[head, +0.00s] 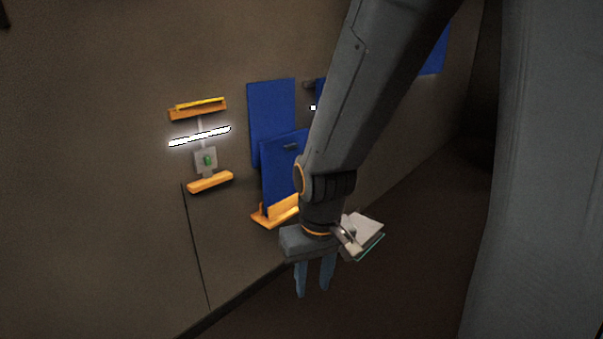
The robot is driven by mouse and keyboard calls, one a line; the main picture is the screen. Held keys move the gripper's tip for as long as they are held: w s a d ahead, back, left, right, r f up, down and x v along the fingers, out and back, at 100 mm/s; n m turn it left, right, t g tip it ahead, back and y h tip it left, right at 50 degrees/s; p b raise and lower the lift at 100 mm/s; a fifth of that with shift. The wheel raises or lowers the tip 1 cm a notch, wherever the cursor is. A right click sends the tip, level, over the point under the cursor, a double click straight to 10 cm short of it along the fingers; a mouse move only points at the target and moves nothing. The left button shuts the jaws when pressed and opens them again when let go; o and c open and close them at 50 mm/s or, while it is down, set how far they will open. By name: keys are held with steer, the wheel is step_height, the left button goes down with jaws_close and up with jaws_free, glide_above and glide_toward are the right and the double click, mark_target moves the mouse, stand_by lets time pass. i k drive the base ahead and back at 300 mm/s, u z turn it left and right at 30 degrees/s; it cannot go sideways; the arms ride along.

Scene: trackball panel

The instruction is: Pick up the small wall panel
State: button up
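A small grey panel (205,168) with a green round part on it sits on the brown wall at the left, between two orange brackets. I take it for the small wall panel. My gripper (313,289) points down, lower and to the right of the panel, well apart from it. Its two fingers are spread, with nothing visible between them.
A glowing white bar (199,136) and an upper orange bracket (198,108) are above the panel, with a lower orange bracket (210,181) below it. Blue boards (271,108) and an orange ledge (275,212) stand right of it. My arm hides part of the wall.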

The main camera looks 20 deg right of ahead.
mark_target(279, 153)
steer(key=z, duration=0.65)
steer(key=i, duration=0.75)
steer(key=z, duration=0.55)
steer(key=i, duration=1.4)
steer(key=u, duration=1.35)
steer(key=i, duration=0.85)
steer(key=u, duration=0.15)
